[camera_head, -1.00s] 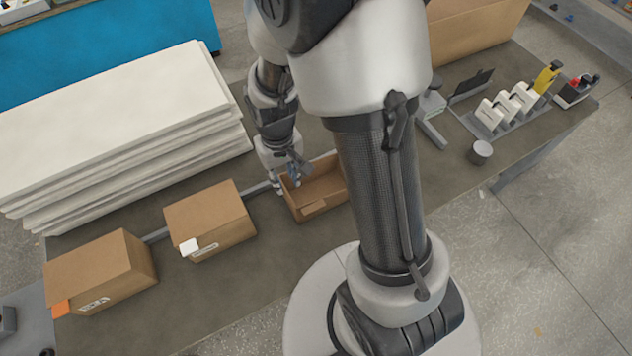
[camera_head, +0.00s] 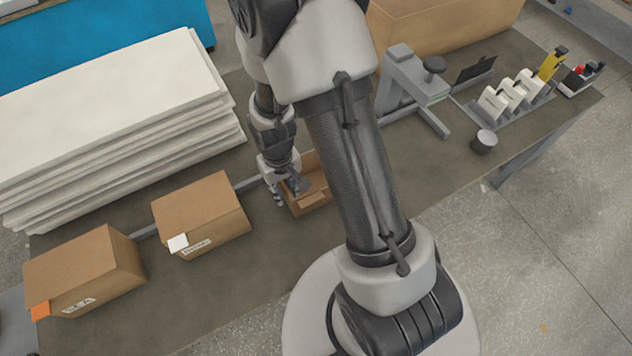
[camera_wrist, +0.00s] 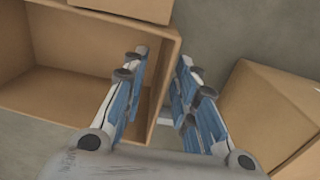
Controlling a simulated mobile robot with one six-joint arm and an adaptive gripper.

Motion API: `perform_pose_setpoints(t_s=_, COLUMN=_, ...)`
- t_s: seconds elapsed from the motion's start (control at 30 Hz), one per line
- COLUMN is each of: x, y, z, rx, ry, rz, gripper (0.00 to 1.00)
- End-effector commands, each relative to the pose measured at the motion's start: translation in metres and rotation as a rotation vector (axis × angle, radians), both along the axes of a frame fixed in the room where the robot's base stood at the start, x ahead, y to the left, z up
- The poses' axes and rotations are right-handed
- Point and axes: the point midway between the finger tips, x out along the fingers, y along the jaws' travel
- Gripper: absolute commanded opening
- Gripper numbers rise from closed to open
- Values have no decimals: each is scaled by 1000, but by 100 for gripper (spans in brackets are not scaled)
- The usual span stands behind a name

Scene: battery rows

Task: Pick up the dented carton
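An open-topped brown carton (camera_head: 308,200) stands on the bench, partly hidden behind my arm. It also shows in the wrist view (camera_wrist: 60,85). My gripper (camera_head: 288,192) is at its left wall. In the wrist view my gripper (camera_wrist: 160,75) is open, with the carton's side wall between its fingers: one finger over the inside, the other outside. I cannot tell whether the fingers touch the wall. A closed carton with a white tag (camera_head: 202,215) stands to the left, and one with an orange tag (camera_head: 85,270) farther left. No dent is clear on any carton in the head view.
White stacked sheets (camera_head: 110,120) lie behind the closed cartons. A grey strip (camera_head: 247,183) runs along the bench behind the cartons. A grey stand (camera_head: 415,90), a small cylinder (camera_head: 484,142) and a rack of white items (camera_head: 510,100) are at the right. A large box (camera_head: 440,35) stands behind.

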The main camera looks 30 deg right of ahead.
Motion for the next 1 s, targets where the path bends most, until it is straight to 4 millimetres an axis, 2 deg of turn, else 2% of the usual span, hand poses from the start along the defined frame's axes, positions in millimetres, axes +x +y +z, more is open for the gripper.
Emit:
perform_pose_setpoints(t_s=0.13, x=0, y=0, z=2, rx=0, ry=-1, rz=0, gripper=26)
perform_pose_setpoints(t_s=0.53, x=0, y=0, z=2, rx=0, ry=-1, rz=0, gripper=0)
perform_pose_setpoints(t_s=1.0, x=0, y=0, z=2, rx=0, ry=-1, rz=0, gripper=0)
